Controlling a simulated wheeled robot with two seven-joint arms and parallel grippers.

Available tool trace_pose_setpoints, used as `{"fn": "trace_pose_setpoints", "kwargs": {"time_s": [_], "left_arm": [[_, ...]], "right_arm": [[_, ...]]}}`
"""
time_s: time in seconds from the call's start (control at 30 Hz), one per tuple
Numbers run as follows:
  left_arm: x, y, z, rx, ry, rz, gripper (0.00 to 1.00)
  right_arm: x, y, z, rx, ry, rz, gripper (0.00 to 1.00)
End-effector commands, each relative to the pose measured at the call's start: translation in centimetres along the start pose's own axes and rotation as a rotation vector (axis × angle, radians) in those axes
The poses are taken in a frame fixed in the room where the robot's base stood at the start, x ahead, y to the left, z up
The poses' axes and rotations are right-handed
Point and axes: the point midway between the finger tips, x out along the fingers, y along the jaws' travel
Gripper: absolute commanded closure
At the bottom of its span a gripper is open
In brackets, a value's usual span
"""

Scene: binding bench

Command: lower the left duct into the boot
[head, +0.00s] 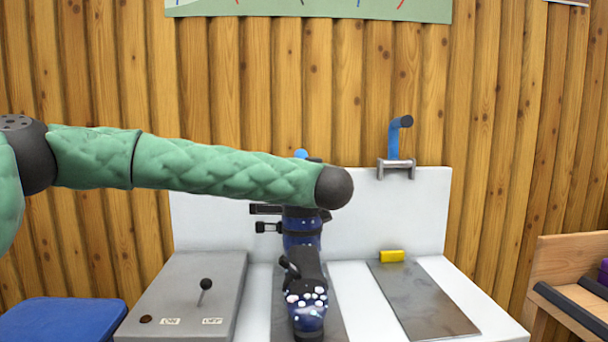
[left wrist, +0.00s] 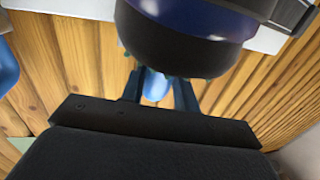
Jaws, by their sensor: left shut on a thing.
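The left duct is mostly hidden in the head view. A small blue rounded end (head: 301,154) shows just above my green-sleeved left arm. In the left wrist view my left gripper (left wrist: 157,80) is shut on a blue piece (left wrist: 155,88), which I take for the left duct. The gripper's jaws are hidden behind my arm in the head view. I cannot make out the left boot; my dark blue arm links cover that area. Another blue duct (head: 394,140) with a black end stands in a grey bracket (head: 396,170) on the right. My right gripper is not in view.
A grey control box (head: 180,295) with a lever and ON/OFF labels is at the left. A white back panel (head: 425,215) stands behind. A wooden rack (head: 568,260) is at the far right.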

Motion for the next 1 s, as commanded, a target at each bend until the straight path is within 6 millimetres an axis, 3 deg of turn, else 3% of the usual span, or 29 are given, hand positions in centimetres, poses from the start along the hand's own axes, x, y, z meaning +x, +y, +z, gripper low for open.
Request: {"fn": "trace_pose_setpoints", "kwargs": {"time_s": [0.37, 0.4, 0.5, 0.83, 1.0], "left_arm": [[-0.1, 0.1, 0.1, 0.001, -0.001, 0.001, 1.0], [-0.1, 0.1, 0.1, 0.001, -0.001, 0.001, 0.63], [-0.1, 0.0, 0.1, 0.001, -0.001, 0.001, 0.48], [-0.3, 0.0, 0.0, 0.0, 0.0, 0.001, 0.48], [-2.3, 0.1, -0.1, 0.0, 0.0, 0.002, 0.48]], "right_arm": [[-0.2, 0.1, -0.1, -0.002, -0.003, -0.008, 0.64], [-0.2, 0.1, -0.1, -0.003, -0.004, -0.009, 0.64], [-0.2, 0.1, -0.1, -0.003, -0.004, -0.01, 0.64], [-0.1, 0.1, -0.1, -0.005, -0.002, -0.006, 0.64], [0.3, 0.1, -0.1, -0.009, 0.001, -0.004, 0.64]]}}
